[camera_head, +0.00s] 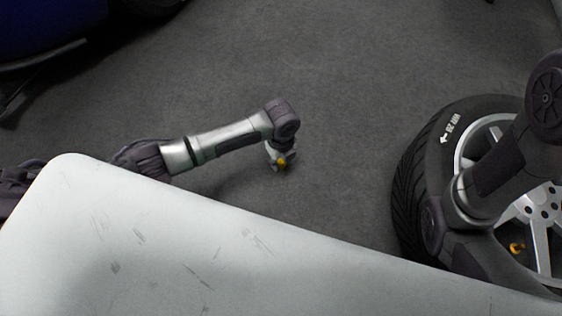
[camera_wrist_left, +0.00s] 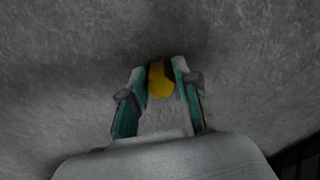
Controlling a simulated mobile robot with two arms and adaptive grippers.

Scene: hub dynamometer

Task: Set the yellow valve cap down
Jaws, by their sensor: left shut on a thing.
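The yellow valve cap (camera_head: 282,162) is between the fingertips of my left gripper (camera_head: 280,165), over the grey floor (camera_head: 335,110). In the left wrist view the yellow cap (camera_wrist_left: 160,84) sits at the tips of both teal-and-grey fingers of my left gripper (camera_wrist_left: 161,72), which is shut on it. Grey floor lies beyond the fingertips. I cannot tell how far the cap is above the floor, or whether it touches it. My right arm crosses the wheel at the right; its gripper does not show.
A wheel with a black tyre (camera_head: 408,190) and silver spokes lies at the right, partly behind my right arm. A small yellow piece (camera_head: 516,248) shows at its spokes. A dark blue car body (camera_head: 45,22) is at the top left. The floor between is clear.

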